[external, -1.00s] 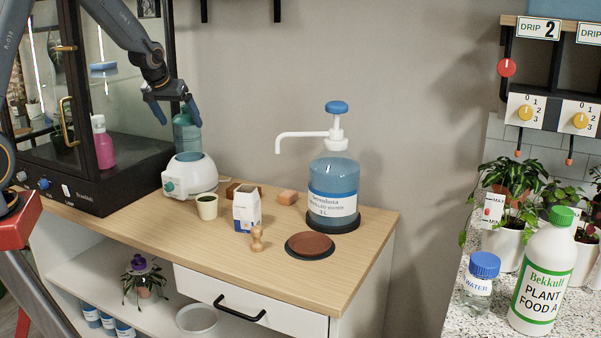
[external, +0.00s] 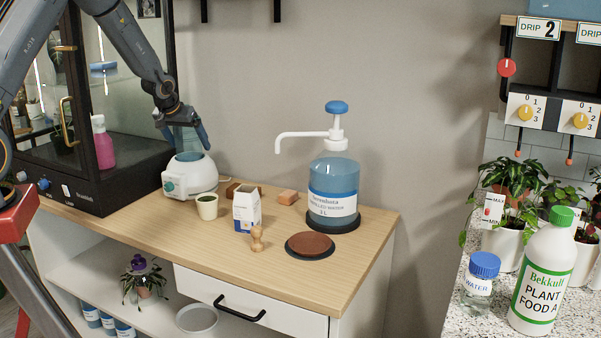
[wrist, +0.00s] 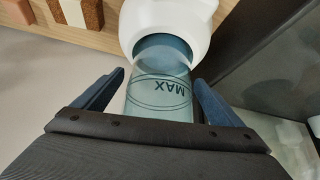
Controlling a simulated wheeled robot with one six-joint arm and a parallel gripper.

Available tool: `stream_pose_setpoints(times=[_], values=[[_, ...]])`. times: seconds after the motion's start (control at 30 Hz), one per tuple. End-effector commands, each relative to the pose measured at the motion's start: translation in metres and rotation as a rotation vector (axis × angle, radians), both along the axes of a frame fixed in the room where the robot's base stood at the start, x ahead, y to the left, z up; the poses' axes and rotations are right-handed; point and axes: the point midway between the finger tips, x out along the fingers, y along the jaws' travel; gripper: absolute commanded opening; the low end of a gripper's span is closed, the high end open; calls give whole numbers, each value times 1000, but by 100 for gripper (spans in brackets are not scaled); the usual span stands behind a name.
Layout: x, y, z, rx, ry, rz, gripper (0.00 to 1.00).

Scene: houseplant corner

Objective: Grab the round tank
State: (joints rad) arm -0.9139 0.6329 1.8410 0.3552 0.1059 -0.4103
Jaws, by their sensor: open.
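The round tank (external: 187,141) is a translucent blue-green cylinder standing upright on the white humidifier-like base (external: 190,176). In the wrist view the tank (wrist: 160,98) shows a MAX mark and lines around it, with the white base (wrist: 205,22) beyond. My gripper (external: 182,137) is open at the tank. In the wrist view my gripper's fingers (wrist: 158,78) lie on either side of the tank, with a narrow gap visible on the left; contact on the right is hard to tell. The fingers and wrist hide part of the tank in the external view.
A dark glass cabinet (external: 120,140) stands close on the left with a pink bottle (external: 102,145). A cup (external: 207,206), carton (external: 246,210) and wooden figure (external: 257,238) stand to the right, then a pump bottle (external: 333,188). The wooden top's front is mostly clear.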

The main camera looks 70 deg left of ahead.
Motion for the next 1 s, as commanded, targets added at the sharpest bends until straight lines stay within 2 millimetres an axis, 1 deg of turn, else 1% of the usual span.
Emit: stream_pose_setpoints(times=[0.07,0.3,0.37,0.6,0.63,0.87,0.97,1.0], values=[[1,2,-3,1,-1,0,91],[2,2,-3,2,-1,0,91],[2,2,-3,2,-1,0,81],[2,2,-3,1,-1,0,40],[2,2,-3,2,-2,-1,39],[2,3,0,2,-2,0,39],[2,3,9,4,-3,1,39],[2,3,16,4,-4,0,39]])
